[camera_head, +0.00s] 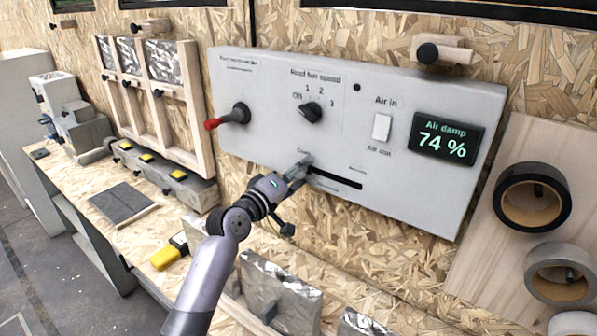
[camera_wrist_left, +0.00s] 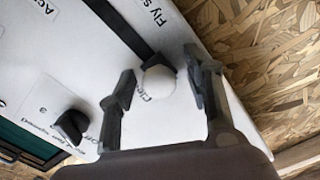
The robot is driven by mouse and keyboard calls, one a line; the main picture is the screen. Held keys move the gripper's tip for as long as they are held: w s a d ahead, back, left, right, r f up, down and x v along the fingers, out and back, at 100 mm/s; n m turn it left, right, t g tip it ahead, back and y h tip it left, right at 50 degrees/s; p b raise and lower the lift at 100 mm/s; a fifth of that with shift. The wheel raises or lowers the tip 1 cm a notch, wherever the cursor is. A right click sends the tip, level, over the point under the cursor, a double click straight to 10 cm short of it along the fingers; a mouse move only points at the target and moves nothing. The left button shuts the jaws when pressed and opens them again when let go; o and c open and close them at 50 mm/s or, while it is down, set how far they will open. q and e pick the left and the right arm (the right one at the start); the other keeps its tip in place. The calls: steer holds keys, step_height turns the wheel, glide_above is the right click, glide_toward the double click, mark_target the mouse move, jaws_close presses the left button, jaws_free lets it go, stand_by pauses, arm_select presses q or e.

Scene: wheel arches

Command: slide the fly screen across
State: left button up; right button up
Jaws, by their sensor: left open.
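The fly screen slider is a dark slot (camera_head: 335,179) low on the grey-white control panel (camera_head: 260,105). In the left wrist view the slot (camera_wrist_left: 118,30) runs to a pale round knob (camera_wrist_left: 158,86) at one end, beside a partly hidden label. My left gripper (camera_head: 299,168) is at the slot's left end in the head view and hides the knob there. In the left wrist view its fingers (camera_wrist_left: 160,68) are open, one on each side of the knob, with gaps showing. My right gripper is not in view.
A red-tipped lever (camera_head: 228,117), a black fan dial (camera_head: 309,112), a white rocker switch (camera_head: 381,127) and an air damp display (camera_head: 446,138) share the panel. Tape rolls (camera_head: 532,197) hang at right. Foil-faced blocks (camera_head: 280,290) stand below.

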arm_select(q)
steer(key=shift+c, duration=0.3)
jaws_close()
stand_by(0.3)
